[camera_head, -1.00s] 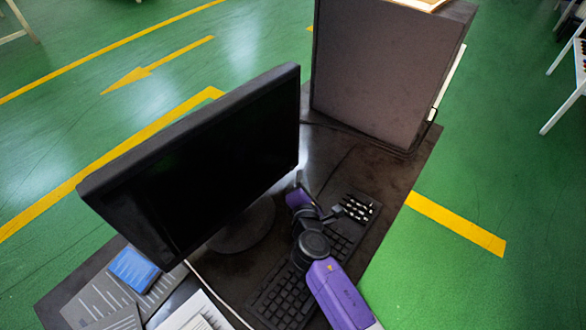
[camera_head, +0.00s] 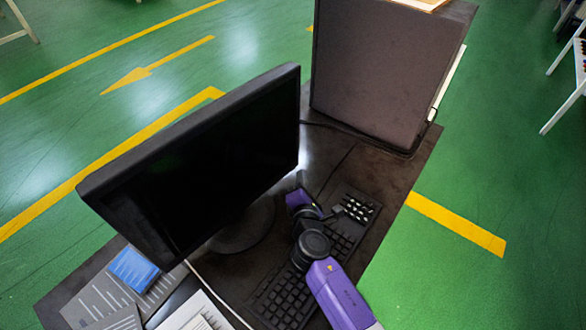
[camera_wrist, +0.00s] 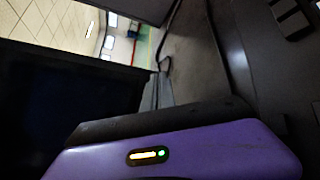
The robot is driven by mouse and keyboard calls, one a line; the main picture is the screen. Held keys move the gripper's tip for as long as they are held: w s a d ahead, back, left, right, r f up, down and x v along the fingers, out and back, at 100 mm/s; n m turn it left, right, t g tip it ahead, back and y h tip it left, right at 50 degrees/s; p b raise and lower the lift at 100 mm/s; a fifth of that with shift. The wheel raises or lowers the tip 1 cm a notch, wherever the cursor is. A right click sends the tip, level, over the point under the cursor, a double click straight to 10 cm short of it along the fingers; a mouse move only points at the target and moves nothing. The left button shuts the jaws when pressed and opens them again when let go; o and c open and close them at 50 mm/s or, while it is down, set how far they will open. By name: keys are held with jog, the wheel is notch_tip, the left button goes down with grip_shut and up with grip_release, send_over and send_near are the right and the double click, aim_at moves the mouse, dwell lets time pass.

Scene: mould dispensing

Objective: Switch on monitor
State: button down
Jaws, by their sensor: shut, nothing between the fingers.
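The black monitor (camera_head: 200,165) stands on the dark desk with its screen dark. Its lower right corner is close to my gripper (camera_head: 299,183), which is just right of it in the head view. My gripper is shut and empty, but its fingertips are small and dark there, so I cannot tell whether they touch the monitor. In the wrist view a dark panel, apparently the monitor (camera_wrist: 60,110), fills the left side, and my purple wrist housing fills the bottom. No power button can be made out.
A black keyboard (camera_head: 283,300) lies under my arm. A large dark computer case (camera_head: 375,75) stands at the back right. A blue item (camera_head: 134,270) and papers (camera_head: 190,315) lie at the front left. Green floor surrounds the desk.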

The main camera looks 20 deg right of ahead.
jog(key=shift+w+a, duration=0.1)
jog(key=shift+w, duration=0.05)
dwell(0.5)
jog(key=shift+w+a, duration=0.1)
jog(key=shift+w, duration=0.1)
jog(key=shift+w+a+b, duration=0.2)
jog(key=shift+w+b, duration=0.1)
jog(key=shift+w, duration=0.05)
dwell(0.8)
dwell(0.3)
jog(key=shift+s+d, duration=0.4)
jog(key=shift+s, duration=0.3)
jog(key=shift+p, duration=0.3)
jog(key=shift+s+d+p, duration=0.2)
jog(key=shift+s+d, duration=0.2)
jog(key=shift+s, duration=0.35)
jog(key=shift+s+d+p, duration=0.15)
jog(key=shift+s+d, duration=0.3)
jog(key=shift+s, duration=0.25)
jog(key=shift+s+d+p, duration=0.2)
jog(key=shift+s+d, duration=0.2)
jog(key=shift+s, duration=0.35)
